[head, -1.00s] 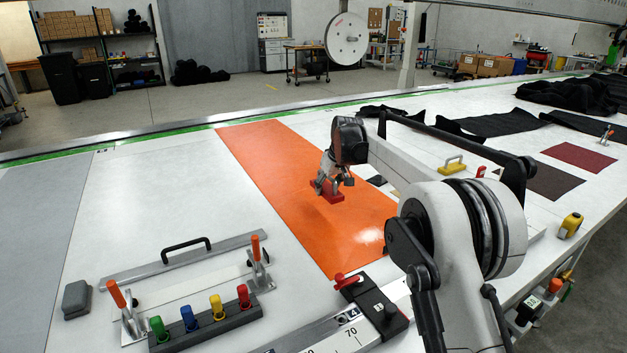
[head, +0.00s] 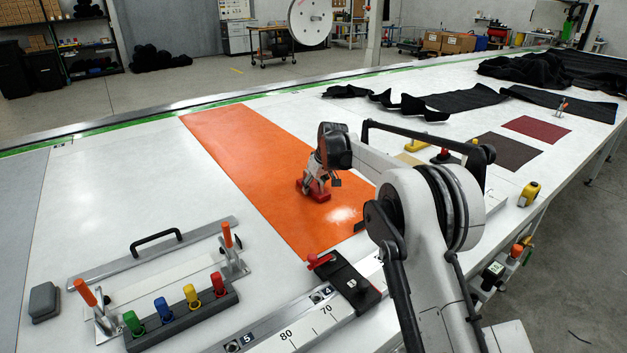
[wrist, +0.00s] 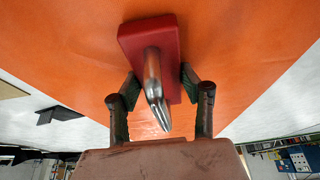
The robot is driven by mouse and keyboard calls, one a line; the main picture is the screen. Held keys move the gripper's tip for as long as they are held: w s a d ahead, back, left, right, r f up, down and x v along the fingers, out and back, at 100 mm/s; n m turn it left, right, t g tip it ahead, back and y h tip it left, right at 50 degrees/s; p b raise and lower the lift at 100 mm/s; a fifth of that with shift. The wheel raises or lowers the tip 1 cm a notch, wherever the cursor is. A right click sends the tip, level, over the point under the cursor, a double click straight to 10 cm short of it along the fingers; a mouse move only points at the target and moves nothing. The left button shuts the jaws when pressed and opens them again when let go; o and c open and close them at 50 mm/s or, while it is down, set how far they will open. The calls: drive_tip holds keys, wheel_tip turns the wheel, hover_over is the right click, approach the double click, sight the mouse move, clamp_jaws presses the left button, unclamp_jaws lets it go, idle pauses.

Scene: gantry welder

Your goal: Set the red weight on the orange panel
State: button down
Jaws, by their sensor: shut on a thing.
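The orange panel (head: 235,150) lies flat across the white table as a long strip; it fills much of the wrist view (wrist: 75,60). The red weight (head: 318,194) is at the right part of the panel, within its edges. In the wrist view the weight (wrist: 128,38) is a red block with a curved metal handle (wrist: 153,80). My gripper (head: 318,180) is over the weight. In the wrist view its two fingers (wrist: 160,90) stand on either side of the handle, shut on the weight. The weight looks at or very near the panel surface; I cannot tell whether it touches.
A black clamp block with a red lever (head: 350,282) sits on the ruler rail near the panel's front end. A rack of coloured plugs (head: 185,318) and a black-handled bar (head: 155,250) lie to the left. A yellow-handled tool (head: 416,143) is to the right.

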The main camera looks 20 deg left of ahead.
idle(0.3)
drive_tip(key=c, duration=1)
unclamp_jaws()
drive_tip(key=shift+f, duration=0.1)
drive_tip(key=shift+c, duration=0.2)
drive_tip(key=v, duration=1.2)
drive_tip(key=shift+s+d, duration=0.1)
